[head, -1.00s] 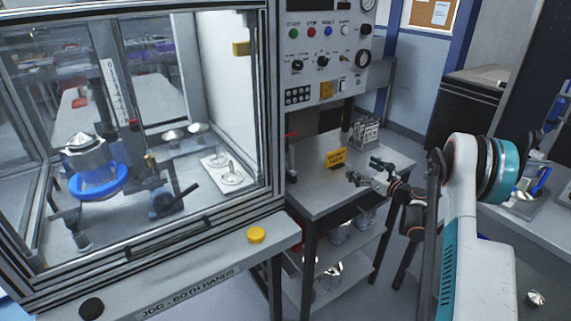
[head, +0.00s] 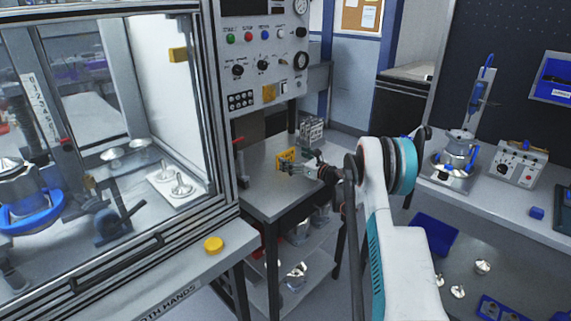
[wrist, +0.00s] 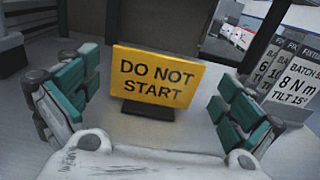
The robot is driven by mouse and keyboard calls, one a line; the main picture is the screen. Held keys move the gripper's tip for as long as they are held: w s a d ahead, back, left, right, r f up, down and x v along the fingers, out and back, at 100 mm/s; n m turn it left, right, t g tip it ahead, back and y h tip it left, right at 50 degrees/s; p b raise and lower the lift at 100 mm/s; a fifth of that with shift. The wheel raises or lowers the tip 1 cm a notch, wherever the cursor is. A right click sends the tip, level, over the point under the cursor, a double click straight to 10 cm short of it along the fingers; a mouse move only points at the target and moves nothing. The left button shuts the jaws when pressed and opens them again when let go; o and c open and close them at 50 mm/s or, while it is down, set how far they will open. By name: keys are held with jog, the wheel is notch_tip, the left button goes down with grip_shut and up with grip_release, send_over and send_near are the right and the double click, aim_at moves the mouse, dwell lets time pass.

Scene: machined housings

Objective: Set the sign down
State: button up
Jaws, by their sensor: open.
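The yellow sign (wrist: 158,76), lettered "DO NOT START", stands upright on a dark base (wrist: 148,110) on a grey surface in the wrist view. In the head view the sign (head: 285,156) is on the small side table (head: 268,197), partly hidden by my gripper. My gripper (head: 297,162) is open. In the wrist view its two green-padded fingers (wrist: 158,95) stand wide apart, one on each side of the sign, with visible gaps between pads and sign.
A rack of white cards (wrist: 285,75) stands right of the sign, close to the right finger; the rack (head: 311,130) is behind my gripper in the head view. The glazed machine cabinet (head: 222,130) stands left of the table. A control panel (head: 262,65) rises behind it.

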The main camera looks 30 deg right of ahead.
aim_at(286, 155)
jog(key=x, duration=0.2)
jog(key=b+x, duration=0.1)
jog(key=x, duration=0.1)
jog(key=shift+f, duration=0.25)
jog(key=c, duration=1.2)
notch_tip(286, 155, up, 20)
jog(key=p, duration=0.5)
